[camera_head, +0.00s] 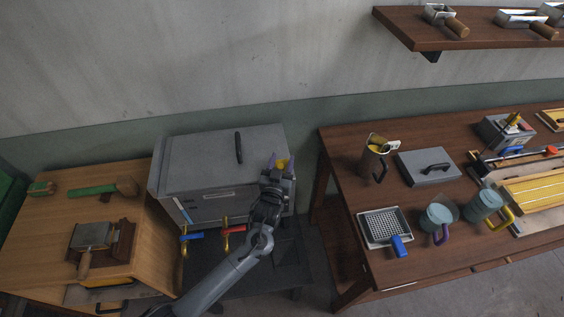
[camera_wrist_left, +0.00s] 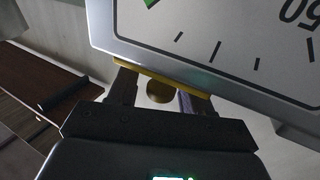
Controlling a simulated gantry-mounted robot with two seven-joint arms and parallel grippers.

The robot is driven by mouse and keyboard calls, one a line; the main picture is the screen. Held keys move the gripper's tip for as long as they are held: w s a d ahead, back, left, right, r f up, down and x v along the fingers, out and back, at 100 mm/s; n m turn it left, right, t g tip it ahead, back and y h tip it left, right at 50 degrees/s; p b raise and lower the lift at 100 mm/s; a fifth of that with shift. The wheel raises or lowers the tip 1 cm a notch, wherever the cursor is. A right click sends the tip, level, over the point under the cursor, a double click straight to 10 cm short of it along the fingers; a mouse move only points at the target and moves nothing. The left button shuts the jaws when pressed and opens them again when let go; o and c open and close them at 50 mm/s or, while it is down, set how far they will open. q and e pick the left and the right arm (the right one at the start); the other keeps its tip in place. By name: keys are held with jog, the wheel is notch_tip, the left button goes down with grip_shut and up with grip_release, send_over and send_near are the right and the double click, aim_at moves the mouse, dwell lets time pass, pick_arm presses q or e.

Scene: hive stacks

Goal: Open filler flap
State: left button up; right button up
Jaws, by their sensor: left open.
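The grey machine box (camera_head: 205,165) stands between the two tables, with a dark bar handle (camera_head: 238,147) on its top. My left gripper (camera_head: 281,167) is open at the right part of the box, with a small yellow part (camera_head: 282,163) between its fingers. In the left wrist view a pale panel with dial marks (camera_wrist_left: 225,45) fills the upper right. A yellow strip (camera_wrist_left: 160,77) along its edge lies across the fingertips, and a round brass-coloured piece (camera_wrist_left: 159,92) shows between the fingers. I cannot tell which part is the filler flap, or whether the fingers touch anything.
A blue-handled tap (camera_head: 190,238) and a red-handled tap (camera_head: 226,232) stick out from the box front, close to my left arm. The left table (camera_head: 45,225) holds wooden-handled tools. The right table (camera_head: 345,150) holds jugs, a tray and a lidded box. A shelf (camera_head: 420,43) hangs above.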

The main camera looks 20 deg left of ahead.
pick_arm(q)
jog(key=shift+w, duration=0.1)
grip_shut()
dwell(0.3)
